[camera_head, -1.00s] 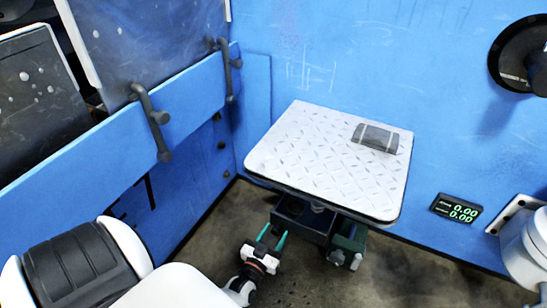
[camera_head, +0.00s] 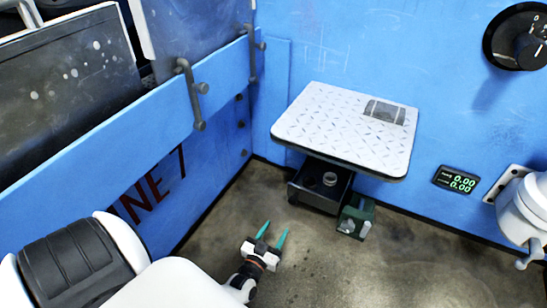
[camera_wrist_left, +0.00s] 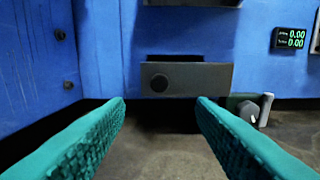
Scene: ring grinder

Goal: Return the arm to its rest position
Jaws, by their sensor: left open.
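My left gripper (camera_head: 271,236) is in the lower middle of the head view, over the floor and in front of the drawer unit. Its two teal fingers are apart with nothing between them. In the left wrist view the teal fingers (camera_wrist_left: 160,105) frame a dark drawer front (camera_wrist_left: 187,79) with a round knob, which stands ahead of the fingertips and apart from them. My left arm comes in from the bottom left with a white and black link. My right gripper is not in view.
A white diamond-plate table (camera_head: 345,128) carries a small grey block (camera_head: 385,112). Under it, an open dark drawer (camera_head: 318,188) holds a ring-like part (camera_head: 330,179). A green box (camera_head: 356,216) stands beside it. Blue walls with handles (camera_head: 190,95) enclose the left. The floor (camera_head: 330,270) is clear.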

